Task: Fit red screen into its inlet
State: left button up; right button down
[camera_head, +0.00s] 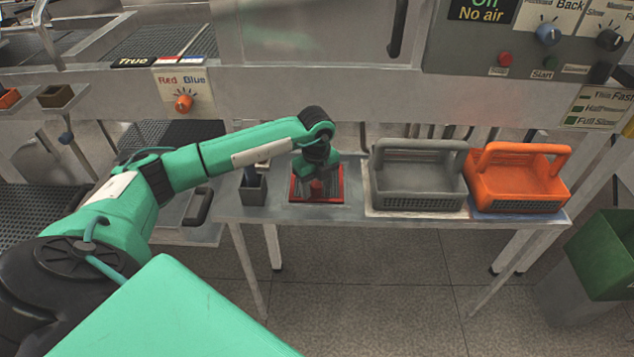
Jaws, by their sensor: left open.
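The red screen (298,196) is a flat red-framed square lying on the grey table, left of the grey basket. My left arm comes in from the left, and its gripper (318,186) points down over the middle of the screen. The gripper is open. The wrist hides the far part of the screen, and I cannot tell whether the fingers touch it. A machine with a control panel (470,50) stands behind the table. I cannot make out which opening is the screen's inlet. My right gripper is not in view.
On the table (405,228) stand a grey basket (417,186), an orange basket (518,187) and a small dark grey holder (253,190) close left of the screen. A green bin (605,255) stands at the right. The floor in front is clear.

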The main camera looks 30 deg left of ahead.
pick_arm(q)
jog(key=c, duration=1.1)
jog(key=shift+r, duration=0.1)
jog(key=shift+c, duration=0.2)
